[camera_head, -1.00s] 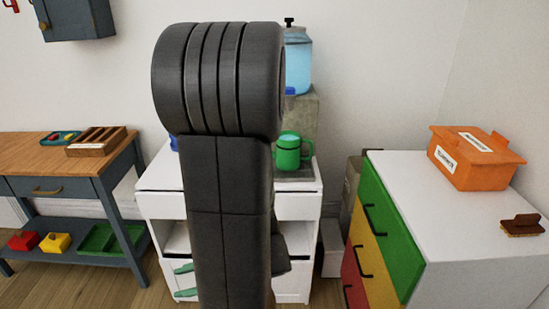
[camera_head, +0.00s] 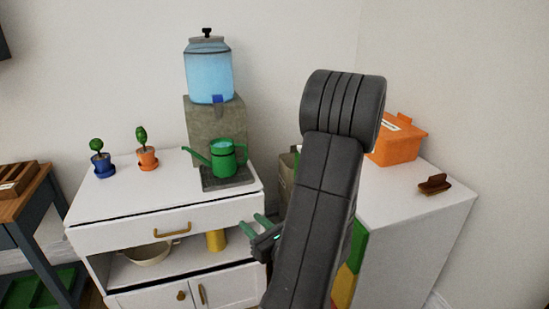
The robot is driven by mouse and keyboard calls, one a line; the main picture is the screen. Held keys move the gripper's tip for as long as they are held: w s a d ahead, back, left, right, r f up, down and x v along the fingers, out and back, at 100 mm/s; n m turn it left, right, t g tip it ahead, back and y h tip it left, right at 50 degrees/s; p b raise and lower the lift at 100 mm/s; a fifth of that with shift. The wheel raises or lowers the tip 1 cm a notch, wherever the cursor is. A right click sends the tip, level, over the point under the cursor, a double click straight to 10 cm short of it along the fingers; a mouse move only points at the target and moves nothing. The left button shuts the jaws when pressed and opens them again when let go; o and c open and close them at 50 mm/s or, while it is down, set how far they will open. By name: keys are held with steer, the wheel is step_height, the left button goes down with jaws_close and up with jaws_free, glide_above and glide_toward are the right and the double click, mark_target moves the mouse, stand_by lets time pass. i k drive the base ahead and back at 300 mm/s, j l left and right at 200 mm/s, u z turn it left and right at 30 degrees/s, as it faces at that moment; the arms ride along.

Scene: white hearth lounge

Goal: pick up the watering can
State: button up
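The green watering can (camera_head: 226,162) stands upright on a dark grey slab (camera_head: 228,184) on top of the white cabinet (camera_head: 125,208). Its spout points left and its handle is on the right. Something light blue shows in its open top. My gripper (camera_head: 254,224) has green fingers spread apart with nothing between them. In the picture it is below and right of the can, by the cabinet's front right edge, and apart from the can.
A blue water dispenser (camera_head: 208,75) on a stone block (camera_head: 205,120) stands behind the can. Two potted plants, in blue (camera_head: 103,166) and orange (camera_head: 148,160) pots, stand left. An orange box (camera_head: 397,143) and a brown brush (camera_head: 434,184) sit on the right-hand chest (camera_head: 410,225).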

mark_target(224, 163)
steer(key=i+j+z, duration=0.45)
steer(key=j+z, duration=0.2)
steer(key=i+j+z, duration=0.15)
steer(key=j+z, duration=0.15)
steer(key=j, duration=0.2)
steer(key=i+j, duration=0.1)
steer(key=j, duration=0.35)
